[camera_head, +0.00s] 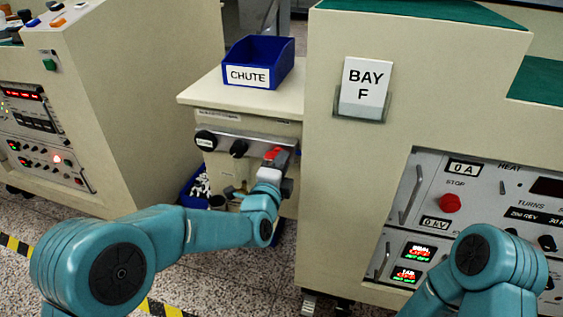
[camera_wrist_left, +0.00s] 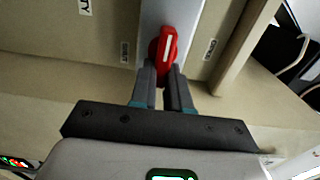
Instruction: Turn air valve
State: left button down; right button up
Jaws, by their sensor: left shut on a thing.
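The air valve has a red handle (camera_head: 276,154), on the front panel of the small beige cabinet (camera_head: 240,95) in the middle. In the left wrist view the red handle (camera_wrist_left: 166,45) stands on a grey plate (camera_wrist_left: 181,12), with a small white mark on its face. My left gripper (camera_head: 276,170) reaches the handle from below and in front. In the left wrist view its two fingers (camera_wrist_left: 163,80) are shut on the handle's lower part, one on each side. My right arm shows at the lower right of the head view, but its gripper is out of view.
A blue bin labelled CHUTE (camera_head: 258,64) stands on the cabinet. Black knobs (camera_head: 238,148) sit left of the handle. The BAY F cabinet (camera_head: 340,170) rises close on the right, with a red stop button (camera_head: 450,203). A blue bin (camera_head: 192,188) is below.

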dwell(0.5)
pick_arm(q)
jog(key=c, duration=1.1)
grip_release()
jog(key=p+v, duration=0.2)
jog(key=v, duration=1.4)
jog(key=shift+s, duration=0.2)
